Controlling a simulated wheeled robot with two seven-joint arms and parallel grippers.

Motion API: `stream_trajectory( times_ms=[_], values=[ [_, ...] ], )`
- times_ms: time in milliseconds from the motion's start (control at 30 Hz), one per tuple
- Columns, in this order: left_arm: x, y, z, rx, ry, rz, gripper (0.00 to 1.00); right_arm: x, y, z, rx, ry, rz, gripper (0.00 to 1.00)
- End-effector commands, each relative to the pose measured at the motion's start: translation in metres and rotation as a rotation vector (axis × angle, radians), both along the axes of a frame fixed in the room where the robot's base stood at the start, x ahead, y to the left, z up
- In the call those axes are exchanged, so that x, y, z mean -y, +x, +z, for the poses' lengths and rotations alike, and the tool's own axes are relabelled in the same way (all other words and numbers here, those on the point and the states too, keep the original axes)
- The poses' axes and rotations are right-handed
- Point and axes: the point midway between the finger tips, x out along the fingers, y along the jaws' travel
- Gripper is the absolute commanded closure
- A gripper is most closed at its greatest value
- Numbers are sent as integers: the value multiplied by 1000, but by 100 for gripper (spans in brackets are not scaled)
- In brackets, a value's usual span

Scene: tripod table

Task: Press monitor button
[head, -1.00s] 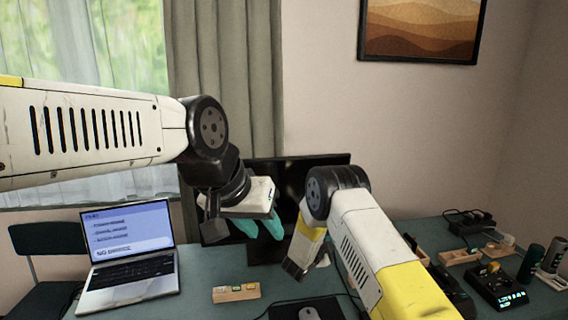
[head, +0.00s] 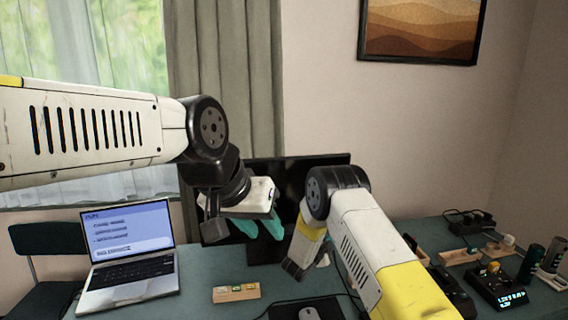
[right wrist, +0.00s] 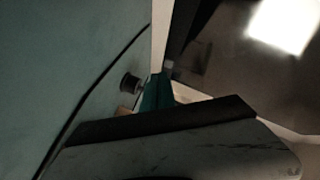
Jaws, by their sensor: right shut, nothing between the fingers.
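The black monitor (head: 310,165) stands at the back of the desk, largely hidden behind my arms in the head view. My left gripper (head: 259,228), with teal fingers set apart and empty, hangs in front of the screen's left part. My right arm reaches toward the monitor's lower right; its fingertips are hidden in the head view. In the right wrist view my right gripper (right wrist: 156,92) is shut, its teal fingers close to a pale edge and the dark glossy surface beside it. I cannot tell whether they touch. I cannot make out the monitor button.
An open laptop (head: 130,245) stands on the left of the teal desk. A wooden block with small coloured pieces (head: 236,293) and a mouse (head: 309,313) lie in front. A black device with a lit display (head: 497,288) and dark cylinders (head: 530,262) crowd the right side.

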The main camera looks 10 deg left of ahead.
Motion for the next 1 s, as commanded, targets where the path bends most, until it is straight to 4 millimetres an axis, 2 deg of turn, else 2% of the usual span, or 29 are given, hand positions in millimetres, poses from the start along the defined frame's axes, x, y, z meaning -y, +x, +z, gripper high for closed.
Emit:
stream_trajectory(
  times_ms=[267,1000],
  values=[
    [0,0,0,0,0,0,64,-3,7,0,-1,0,-1,100],
    [0,0,0,0,0,0,64,-4,10,0,-1,0,-1,100]
  ],
)
